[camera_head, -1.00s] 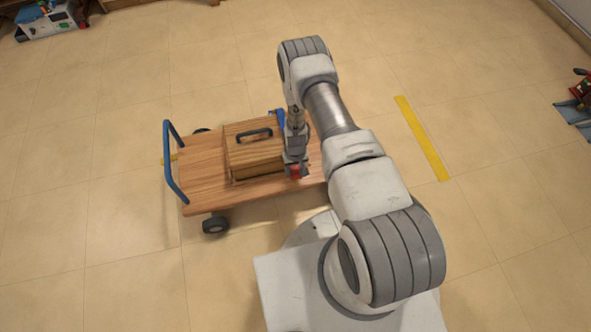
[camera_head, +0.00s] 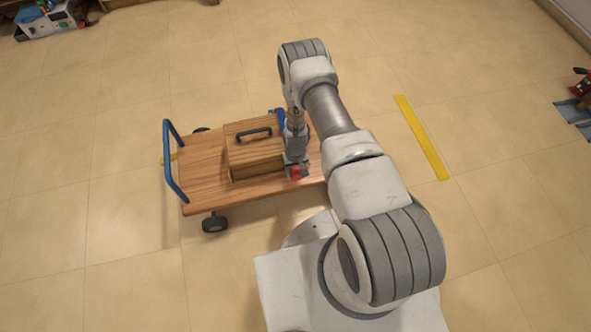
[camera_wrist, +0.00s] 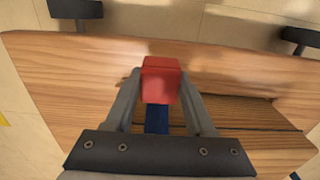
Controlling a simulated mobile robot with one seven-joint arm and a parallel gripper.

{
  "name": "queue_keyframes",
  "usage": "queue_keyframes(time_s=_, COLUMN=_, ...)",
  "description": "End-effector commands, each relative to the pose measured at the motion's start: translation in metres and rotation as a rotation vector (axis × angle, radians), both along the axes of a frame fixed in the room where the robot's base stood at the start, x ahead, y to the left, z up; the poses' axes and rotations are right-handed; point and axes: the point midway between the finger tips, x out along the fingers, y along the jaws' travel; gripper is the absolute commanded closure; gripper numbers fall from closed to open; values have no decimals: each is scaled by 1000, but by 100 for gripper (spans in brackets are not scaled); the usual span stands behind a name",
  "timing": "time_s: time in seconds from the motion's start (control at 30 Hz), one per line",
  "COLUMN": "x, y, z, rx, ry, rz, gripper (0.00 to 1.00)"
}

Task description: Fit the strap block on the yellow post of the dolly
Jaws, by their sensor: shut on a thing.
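My gripper (camera_head: 297,170) is over the front right part of the wooden dolly (camera_head: 205,195), to the right of the wooden box. It is shut on a red block, which I take to be the strap block (camera_head: 293,172). In the wrist view the red block (camera_wrist: 160,80) sits between the two grey fingertips, with a dark blue part (camera_wrist: 156,118) just behind it. The dolly's wood top (camera_wrist: 80,80) lies beneath. I cannot make out a yellow post in either view. I cannot tell whether the block touches the dolly.
Yellow tape (camera_head: 422,137) marks the floor. Toys lie at the far left and right edges. The surrounding floor is mostly clear.

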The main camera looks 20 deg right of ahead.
Motion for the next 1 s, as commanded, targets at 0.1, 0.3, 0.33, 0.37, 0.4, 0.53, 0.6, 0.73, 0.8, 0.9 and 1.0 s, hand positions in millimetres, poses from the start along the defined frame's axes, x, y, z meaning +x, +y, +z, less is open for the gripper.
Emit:
queue_keyframes(time_s=0.1, x=0, y=0, z=-4, rx=0, ry=0, rz=0, gripper=100)
queue_keyframes(time_s=0.3, x=0, y=0, z=-10, rx=0, ry=0, rz=0, gripper=100)
queue_keyframes(time_s=0.33, x=0, y=0, z=-11, rx=0, ry=0, rz=0, gripper=100)
queue_keyframes(time_s=0.37, x=0, y=0, z=-12, rx=0, ry=0, rz=0, gripper=100)
queue_keyframes(time_s=0.4, x=0, y=0, z=-13, rx=0, ry=0, rz=0, gripper=100)
queue_keyframes(time_s=0.53, x=-1, y=0, z=-17, rx=0, ry=1, rz=0, gripper=100)
queue_keyframes(time_s=0.6, x=-1, y=0, z=-19, rx=0, ry=1, rz=0, gripper=100)
queue_keyframes(time_s=0.73, x=0, y=0, z=-23, rx=0, ry=0, rz=0, gripper=100)
queue_keyframes(time_s=0.8, x=0, y=0, z=-25, rx=0, ry=0, rz=0, gripper=100)
queue_keyframes(time_s=0.9, x=0, y=0, z=-28, rx=0, ry=0, rz=0, gripper=100)
queue_keyframes(time_s=1.0, x=0, y=0, z=-31, rx=0, ry=0, rz=0, gripper=100)
